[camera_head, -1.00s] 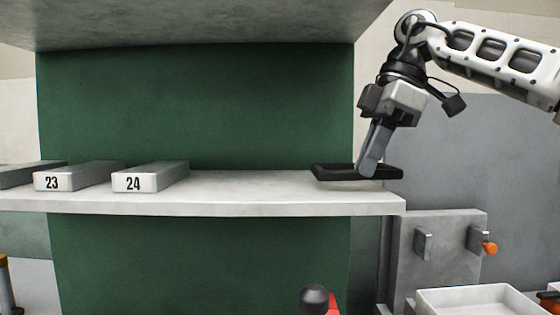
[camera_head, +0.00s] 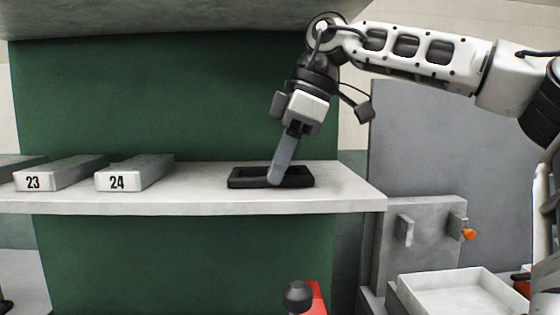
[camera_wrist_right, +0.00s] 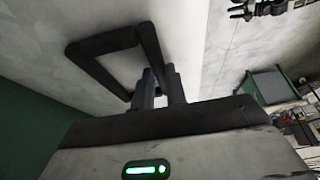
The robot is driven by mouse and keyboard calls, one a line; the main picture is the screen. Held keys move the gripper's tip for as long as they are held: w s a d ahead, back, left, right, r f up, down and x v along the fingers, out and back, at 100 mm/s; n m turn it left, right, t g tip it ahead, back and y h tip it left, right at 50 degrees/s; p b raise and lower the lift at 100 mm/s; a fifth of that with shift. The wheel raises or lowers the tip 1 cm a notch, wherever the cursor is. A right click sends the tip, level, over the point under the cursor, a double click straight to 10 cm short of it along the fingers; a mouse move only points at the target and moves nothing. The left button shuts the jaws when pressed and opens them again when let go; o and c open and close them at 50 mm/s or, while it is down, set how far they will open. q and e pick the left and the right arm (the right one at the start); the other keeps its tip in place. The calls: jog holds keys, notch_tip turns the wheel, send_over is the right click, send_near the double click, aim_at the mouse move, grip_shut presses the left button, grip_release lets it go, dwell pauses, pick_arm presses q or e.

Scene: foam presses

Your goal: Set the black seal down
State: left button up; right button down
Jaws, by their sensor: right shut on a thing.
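The black seal (camera_head: 240,180) is a flat rectangular black frame with an open middle. It lies level at the white shelf (camera_head: 200,205), to the right of the block marked 24. My right gripper (camera_head: 276,180) comes down from above and is shut on the seal's near bar. In the right wrist view the seal (camera_wrist_right: 88,70) reaches out from between the fingers (camera_wrist_right: 158,88), over the pale shelf surface. Whether its whole underside touches the shelf cannot be told. My left gripper is not in view.
Grey blocks marked 23 (camera_head: 55,174) and 24 (camera_head: 133,174) stand on the shelf's left part. A grey overhang (camera_head: 180,15) is above, and a green panel (camera_head: 150,100) is behind. A white tray (camera_head: 460,290) and a black-knobbed lever (camera_head: 299,296) are below.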

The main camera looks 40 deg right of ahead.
jog(key=c, duration=1.4)
grip_release()
jog(key=shift+d+r, duration=0.1)
jog(key=shift+r, duration=0.2)
jog(key=v, duration=0.2)
jog(key=shift+s+d+r+b, duration=0.1)
jog(key=shift+r+b, duration=0.2)
jog(key=shift+r, duration=0.05)
jog(key=s+d+b, duration=0.1)
jog(key=s+d, duration=0.2)
jog(key=d, duration=0.1)
jog(key=s+d+b, duration=0.1)
jog(key=s+d, duration=0.3)
jog(key=shift+f+b, duration=0.15)
jog(key=shift+b, duration=0.15)
jog(key=shift+s+d, duration=0.4)
jog(key=shift+d, duration=0.1)
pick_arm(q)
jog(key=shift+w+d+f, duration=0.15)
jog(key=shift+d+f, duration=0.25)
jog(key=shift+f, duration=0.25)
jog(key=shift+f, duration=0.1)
